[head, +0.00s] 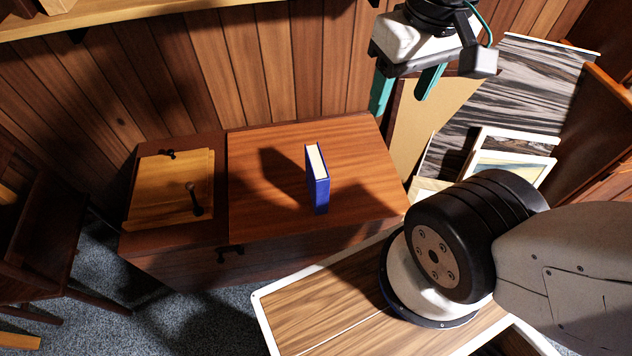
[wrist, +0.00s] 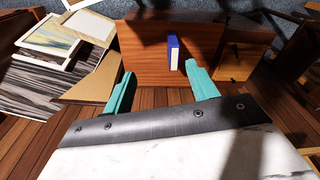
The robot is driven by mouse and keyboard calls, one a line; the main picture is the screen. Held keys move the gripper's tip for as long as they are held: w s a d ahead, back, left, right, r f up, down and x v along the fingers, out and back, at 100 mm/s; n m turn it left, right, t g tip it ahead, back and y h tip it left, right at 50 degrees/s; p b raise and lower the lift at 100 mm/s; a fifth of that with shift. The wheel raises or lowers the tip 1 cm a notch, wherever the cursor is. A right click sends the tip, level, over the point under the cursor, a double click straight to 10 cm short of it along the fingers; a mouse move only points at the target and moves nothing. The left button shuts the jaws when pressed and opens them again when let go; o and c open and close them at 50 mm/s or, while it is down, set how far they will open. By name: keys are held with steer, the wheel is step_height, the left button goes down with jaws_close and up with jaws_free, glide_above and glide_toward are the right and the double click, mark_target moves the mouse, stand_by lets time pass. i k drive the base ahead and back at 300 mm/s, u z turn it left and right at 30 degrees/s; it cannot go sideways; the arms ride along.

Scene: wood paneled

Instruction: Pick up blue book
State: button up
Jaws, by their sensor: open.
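The blue book (head: 319,193) stands upright on the reddish wooden cabinet top (head: 265,200), its pale page edges facing up. In the wrist view the blue book (wrist: 173,50) shows beyond the fingertips, between them and nearer the right one. My gripper (head: 405,98) is up and to the right of the book in the head view, apart from it. Its two teal fingers are spread and empty, and they also show in the wrist view (wrist: 162,80).
A lighter wooden panel with dark knobs (head: 165,190) lies on the cabinet's left part. Framed pictures (head: 510,155) and boards lean at the right. A shelf (head: 130,15) runs along the paneled wall above. A dark wooden chair (head: 45,235) stands at the left. The cabinet top around the book is clear.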

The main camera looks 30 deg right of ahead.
mark_target(318, 179)
steer(key=k, duration=1)
steer(key=z, duration=2.05)
steer(key=i, duration=1.9)
steer(key=u, duration=3.9)
